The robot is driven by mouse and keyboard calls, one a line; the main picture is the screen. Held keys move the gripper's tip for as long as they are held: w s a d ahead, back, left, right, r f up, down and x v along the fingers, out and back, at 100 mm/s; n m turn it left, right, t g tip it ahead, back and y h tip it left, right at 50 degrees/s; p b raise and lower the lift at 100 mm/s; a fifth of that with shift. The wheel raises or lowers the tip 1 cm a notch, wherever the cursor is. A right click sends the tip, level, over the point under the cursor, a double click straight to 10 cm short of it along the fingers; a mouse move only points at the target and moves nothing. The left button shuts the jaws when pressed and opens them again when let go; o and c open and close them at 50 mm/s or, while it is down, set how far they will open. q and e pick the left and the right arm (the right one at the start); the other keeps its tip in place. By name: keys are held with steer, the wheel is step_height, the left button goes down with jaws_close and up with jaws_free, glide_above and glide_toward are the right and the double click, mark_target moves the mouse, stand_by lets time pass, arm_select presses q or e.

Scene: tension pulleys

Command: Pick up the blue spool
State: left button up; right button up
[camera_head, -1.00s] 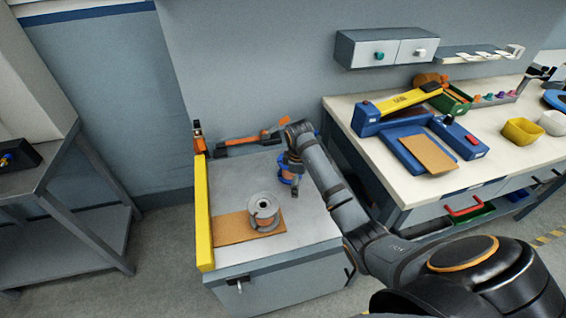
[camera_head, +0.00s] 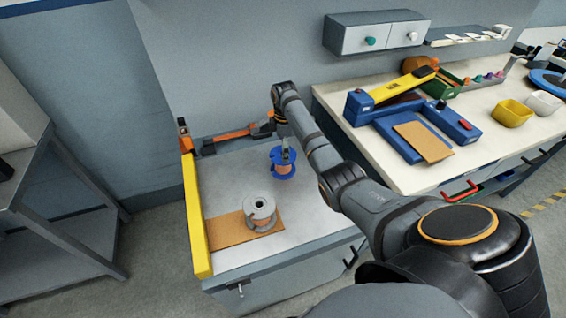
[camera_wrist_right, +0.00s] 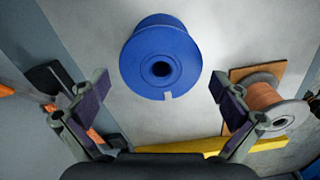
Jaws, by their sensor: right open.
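The blue spool (camera_head: 283,168), with an orange-brown winding, stands on the grey cabinet top behind the grey spool. My right gripper (camera_head: 286,148) is close above it, pointing down. In the right wrist view the blue spool (camera_wrist_right: 160,58) shows its round blue flange and dark centre hole. There the two fingers of the right gripper (camera_wrist_right: 158,85) are spread wide to either side of the spool, with gaps on both sides and nothing held. My left gripper is in no view.
A grey spool (camera_head: 260,210) stands on a brown board (camera_head: 226,233) nearby. A yellow bar (camera_head: 197,225) edges the cabinet top (camera_head: 305,205) at left, and an orange-and-black tool (camera_head: 235,135) lies at the back. The white workbench (camera_head: 380,180) is at right.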

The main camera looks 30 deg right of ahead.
step_height(320, 180, down, 5)
steer(key=shift+r, duration=0.1)
steer(key=shift+a, duration=0.1)
steer(key=c, duration=0.4)
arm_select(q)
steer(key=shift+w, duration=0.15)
arm_select(e)
steer(key=shift+r, duration=0.1)
steer(key=c, duration=1.1)
steer(key=shift+r, duration=0.1)
steer(key=shift+c, duration=0.2)
steer(key=shift+r, duration=0.2)
step_height(320, 180, up, 3)
steer(key=shift+w+f, duration=0.1)
steer(key=shift+f, duration=0.05)
steer(key=s+r, duration=0.1)
steer(key=s+a+r, duration=0.1)
steer(key=r, duration=0.1)
steer(key=s+r+p, duration=0.1)
steer(key=s+r, duration=0.1)
steer(key=shift+s+a+r, duration=0.1)
steer(key=shift+a, duration=0.2)
arm_select(q)
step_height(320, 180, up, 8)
steer(key=p, duration=0.7)
arm_select(e)
steer(key=s+a+r, duration=0.4)
steer(key=s, duration=0.4)
steer(key=shift+s+r, duration=0.25)
steer(key=shift+s, duration=0.15)
